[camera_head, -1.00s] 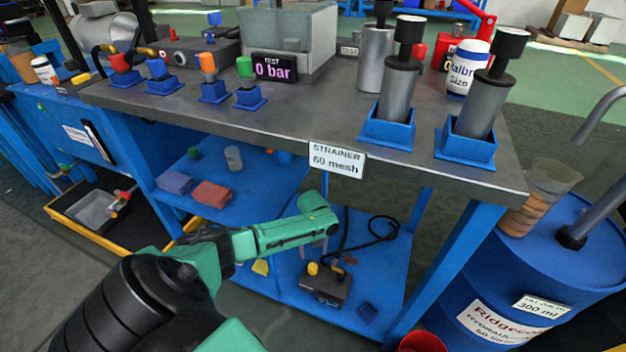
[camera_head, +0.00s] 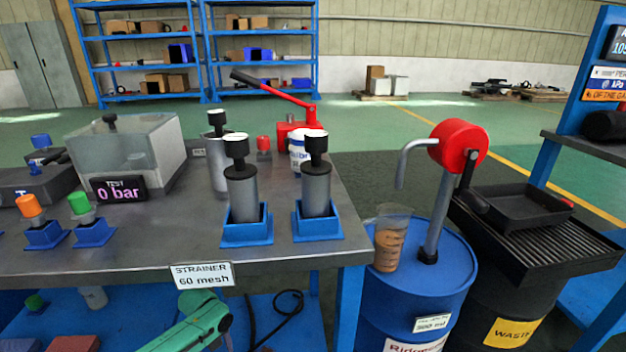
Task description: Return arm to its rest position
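My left arm shows as a green and black end piece low in the camera view. The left gripper (camera_head: 224,336) is below the front edge of the workbench (camera_head: 120,262), under the sign reading STRAINER 60 mesh (camera_head: 203,275). Its fingers are mostly cut off by the bottom edge, so I cannot see whether they are open or hold anything. My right arm and gripper are not in view.
Two grey cylinders stand in blue holders (camera_head: 246,232) at the bench's right end. A blue drum (camera_head: 425,290) with a red-topped pump (camera_head: 458,146) and a beaker (camera_head: 390,238) stands to the right. A black drip tray (camera_head: 535,222) is beyond it.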

